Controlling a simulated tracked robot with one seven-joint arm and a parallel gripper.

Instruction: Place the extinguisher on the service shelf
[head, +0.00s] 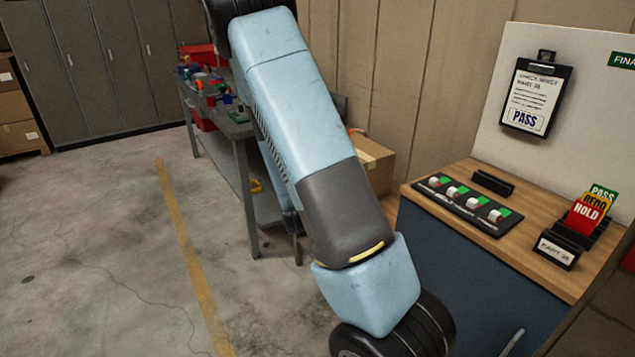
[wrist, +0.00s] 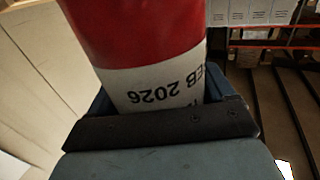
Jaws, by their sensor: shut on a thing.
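The extinguisher (wrist: 140,35) shows in the wrist view as a red cylinder with a white label band reading "EB 2026" upside down. My gripper (wrist: 160,115) is shut on it; the dark jaw bar crosses the lower part of the picture in front of the label. The extinguisher's ends are out of frame. In the head view my arm crosses the middle and its end runs out at the bottom, so neither the gripper nor the extinguisher shows there. I cannot tell which surface is the service shelf. A shelf rack (wrist: 270,43) with white boxes is at the upper right of the wrist view.
In the head view a wood-topped counter (head: 530,258) stands at right, holding a switch strip (head: 463,204) and a card holder with a red HOLD card (head: 583,218). A grey workbench (head: 228,125) with small items and a cardboard box (head: 372,165) stand behind my arm. The floor at left is clear.

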